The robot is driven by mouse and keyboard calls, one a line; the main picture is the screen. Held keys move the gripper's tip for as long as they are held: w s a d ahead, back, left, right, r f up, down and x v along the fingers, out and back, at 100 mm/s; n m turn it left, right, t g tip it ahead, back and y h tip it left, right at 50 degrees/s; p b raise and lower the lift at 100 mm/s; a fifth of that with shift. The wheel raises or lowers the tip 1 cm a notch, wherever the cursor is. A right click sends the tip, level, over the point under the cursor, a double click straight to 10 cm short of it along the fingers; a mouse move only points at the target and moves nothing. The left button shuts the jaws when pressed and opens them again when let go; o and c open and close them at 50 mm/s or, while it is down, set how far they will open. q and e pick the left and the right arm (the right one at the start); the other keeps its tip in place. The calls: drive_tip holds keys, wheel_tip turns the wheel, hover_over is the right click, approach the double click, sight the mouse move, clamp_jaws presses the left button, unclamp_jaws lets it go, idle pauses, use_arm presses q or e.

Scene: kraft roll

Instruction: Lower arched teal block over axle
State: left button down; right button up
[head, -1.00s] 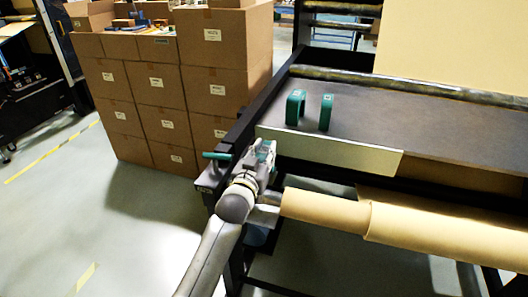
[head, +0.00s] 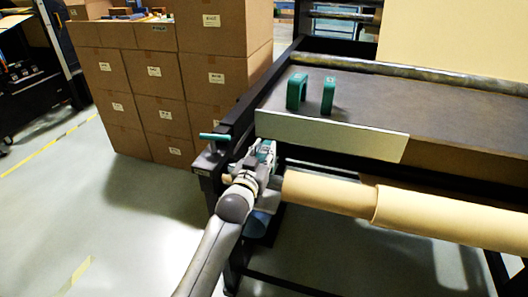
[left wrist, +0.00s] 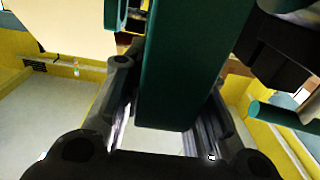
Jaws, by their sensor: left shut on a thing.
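My left gripper (head: 264,156) is at the left end of the machine frame, beside the axle end of the kraft roll (head: 325,193). It is shut on a teal block (left wrist: 185,65), which fills the middle of the left wrist view between the two fingers. In the head view the held block is mostly hidden by the gripper, so its arch and its exact relation to the axle cannot be told. Two other teal blocks, an arched one (head: 291,91) and a narrow-looking one (head: 328,97), stand on the dark table. My right gripper is not in view.
A pale plate (head: 330,135) runs along the table's front edge above the roll. A teal handle (head: 214,137) sticks out left of the black frame (head: 240,120). Stacked cardboard boxes (head: 160,90) stand behind at left. The floor at left is clear.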

use_arm(q)
drive_tip(key=shift+f+b, duration=0.55)
drive_tip(key=shift+f, duration=0.2)
drive_tip(key=shift+f+b, duration=1)
drive_tip(key=shift+f, duration=1.1)
drive_tip(key=c, duration=1.1)
unclamp_jaws()
drive_tip(key=shift+s+f, duration=0.1)
drive_tip(key=v, duration=1.1)
drive_tip(key=shift+s+a, duration=0.15)
drive_tip(key=shift+s, duration=0.2)
